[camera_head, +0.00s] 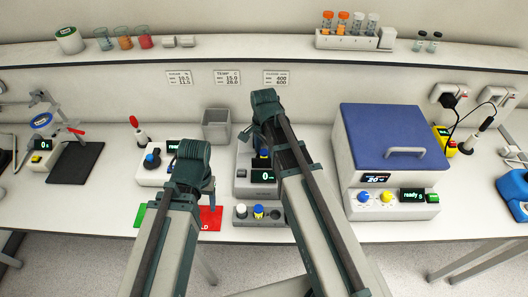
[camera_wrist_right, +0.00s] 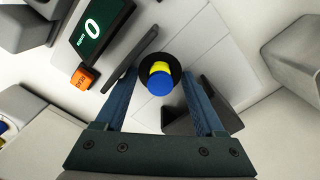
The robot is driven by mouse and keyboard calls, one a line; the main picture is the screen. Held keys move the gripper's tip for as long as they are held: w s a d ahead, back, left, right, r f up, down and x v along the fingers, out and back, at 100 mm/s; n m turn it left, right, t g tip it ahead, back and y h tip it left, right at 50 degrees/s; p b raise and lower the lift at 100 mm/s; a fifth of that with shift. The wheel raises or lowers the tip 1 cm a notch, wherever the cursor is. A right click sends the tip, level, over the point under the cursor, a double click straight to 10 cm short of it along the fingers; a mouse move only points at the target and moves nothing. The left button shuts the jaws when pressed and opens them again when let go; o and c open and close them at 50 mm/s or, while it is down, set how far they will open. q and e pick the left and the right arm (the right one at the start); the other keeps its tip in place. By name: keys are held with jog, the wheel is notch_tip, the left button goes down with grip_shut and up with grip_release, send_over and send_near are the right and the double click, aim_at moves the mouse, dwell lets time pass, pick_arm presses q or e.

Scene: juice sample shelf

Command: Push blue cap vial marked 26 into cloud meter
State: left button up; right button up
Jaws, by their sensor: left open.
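The blue-capped vial (camera_wrist_right: 159,82) stands upright in the round black port (camera_wrist_right: 174,65) of the cloud meter, with some yellow showing beside its cap. No number is readable on it. The meter (camera_head: 242,186) is at the middle of the bench, its display reading 0; the display also shows in the right wrist view (camera_wrist_right: 93,28). My right gripper (camera_wrist_right: 160,72) is open above the port, one finger on each side of the vial with gaps. In the head view its arm partly hides the meter. My left gripper (camera_head: 196,178) is open and away from the meter, to its left.
A small rack (camera_head: 241,211) with capped vials stands in front of the meter. A grey bin (camera_head: 216,125) is behind. A blue-lidded machine (camera_head: 392,136) stands right, and a white device (camera_head: 152,177) left. Green and red mats (camera_head: 211,218) lie near the front edge.

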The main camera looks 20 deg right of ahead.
aim_at(264, 152)
notch_tip(264, 152, up, 14)
jog(key=p, duration=1.3)
jog(key=shift+p, duration=0.4)
jog(key=shift+f, duration=0.15)
